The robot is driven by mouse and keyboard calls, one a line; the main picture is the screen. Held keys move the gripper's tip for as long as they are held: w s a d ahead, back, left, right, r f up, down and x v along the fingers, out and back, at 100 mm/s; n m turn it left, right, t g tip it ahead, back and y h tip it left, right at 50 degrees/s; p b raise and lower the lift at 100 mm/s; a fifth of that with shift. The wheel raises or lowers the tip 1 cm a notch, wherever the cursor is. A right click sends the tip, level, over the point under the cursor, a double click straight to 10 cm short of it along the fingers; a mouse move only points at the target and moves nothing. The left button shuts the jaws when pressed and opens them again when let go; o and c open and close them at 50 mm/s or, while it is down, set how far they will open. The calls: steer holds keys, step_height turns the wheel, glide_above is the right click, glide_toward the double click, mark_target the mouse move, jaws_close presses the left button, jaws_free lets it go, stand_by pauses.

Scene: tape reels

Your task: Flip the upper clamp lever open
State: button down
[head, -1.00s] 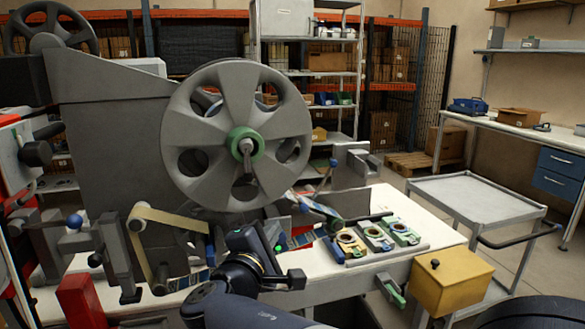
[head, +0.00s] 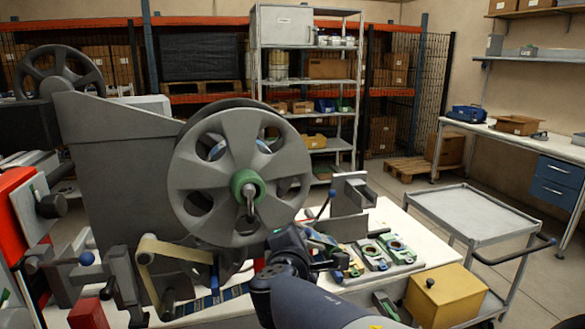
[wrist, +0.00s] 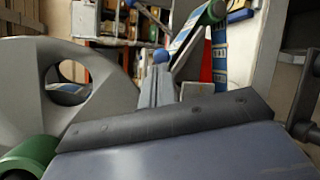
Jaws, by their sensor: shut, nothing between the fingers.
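A short lever with a blue ball knob (head: 332,193) stands beside the grey block to the right of the large reel. I take it for the upper clamp lever; which way it is thrown is too small to tell. In the head view my dark wrist is below and right of the reel, near the lever, and hides part of the bench there.
The large grey reel (head: 240,172) with its green hub is close to the left of my arm. Small green fixtures (head: 392,248) and a yellow box (head: 445,295) are to the right. A grey cart (head: 470,212) stands beyond. A green roller (wrist: 215,12) is above the knob.

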steer(key=p, duration=0.1)
steer(key=r+n+g+p, duration=0.1)
steer(key=p, duration=0.1)
steer(key=shift+w+d+r+y, duration=0.2)
steer(key=shift+d+y, duration=0.15)
steer(key=shift+y, duration=0.05)
steer(key=shift+f, duration=0.1)
